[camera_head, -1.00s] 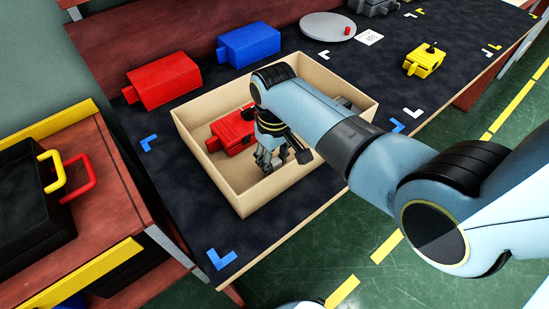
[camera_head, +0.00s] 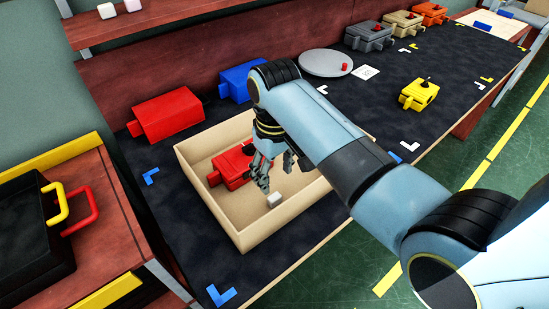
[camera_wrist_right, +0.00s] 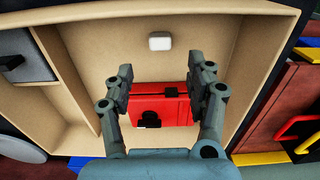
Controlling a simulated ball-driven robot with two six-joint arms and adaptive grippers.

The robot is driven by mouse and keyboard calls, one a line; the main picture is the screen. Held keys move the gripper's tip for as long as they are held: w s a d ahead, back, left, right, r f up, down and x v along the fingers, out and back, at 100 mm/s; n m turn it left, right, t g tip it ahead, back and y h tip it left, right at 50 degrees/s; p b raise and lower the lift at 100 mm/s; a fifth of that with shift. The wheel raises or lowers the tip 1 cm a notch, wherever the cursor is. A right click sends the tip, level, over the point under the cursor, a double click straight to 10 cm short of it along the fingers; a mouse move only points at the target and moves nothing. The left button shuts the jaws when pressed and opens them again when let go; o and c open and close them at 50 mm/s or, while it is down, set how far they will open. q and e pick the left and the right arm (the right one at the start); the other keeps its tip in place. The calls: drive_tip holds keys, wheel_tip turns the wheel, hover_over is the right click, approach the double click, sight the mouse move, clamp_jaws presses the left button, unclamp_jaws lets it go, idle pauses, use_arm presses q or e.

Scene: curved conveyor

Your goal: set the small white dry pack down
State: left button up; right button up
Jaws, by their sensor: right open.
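The small white dry pack (camera_head: 274,199) lies on the floor of the tan open box (camera_head: 245,241), near its front wall. It also shows in the right wrist view (camera_wrist_right: 160,41), apart from the fingers. My right gripper (camera_head: 278,170) is open above the box, just behind the pack in the head view. In the right wrist view its two fingers (camera_wrist_right: 162,90) stand apart with nothing held between them. A red block-shaped part (camera_head: 231,167) lies in the same box, and in the wrist view it shows below and between the fingers (camera_wrist_right: 158,108). My left gripper is not in view.
Red (camera_head: 166,115) and blue (camera_head: 243,80) block-shaped parts stand behind the box. A grey disc (camera_head: 325,63) and a yellow part (camera_head: 419,95) lie farther right on the dark mat. A black case (camera_head: 36,232) stands at left.

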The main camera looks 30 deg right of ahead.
drive_tip(key=shift+r, duration=1.8)
drive_tip(key=s+d+r+t+h, duration=0.1)
drive_tip(key=s+d+r+t, duration=0.3)
drive_tip(key=s, duration=0.6)
drive_tip(key=s+d+r, duration=0.2)
drive_tip(key=s+r, duration=0.3)
drive_tip(key=s, duration=0.5)
drive_tip(key=s+d+f+m+g+b, duration=0.2)
drive_tip(key=f+b, duration=0.5)
drive_tip(key=f, duration=2.8)
drive_tip(key=s+d+f+g+b, duration=0.1)
drive_tip(key=s+f+b, duration=0.3)
drive_tip(key=s+f, duration=1.4)
drive_tip(key=shift+s+f+n+b, duration=0.35)
drive_tip(key=shift+s+f+n, duration=0.05)
drive_tip(key=shift+f, duration=0.3)
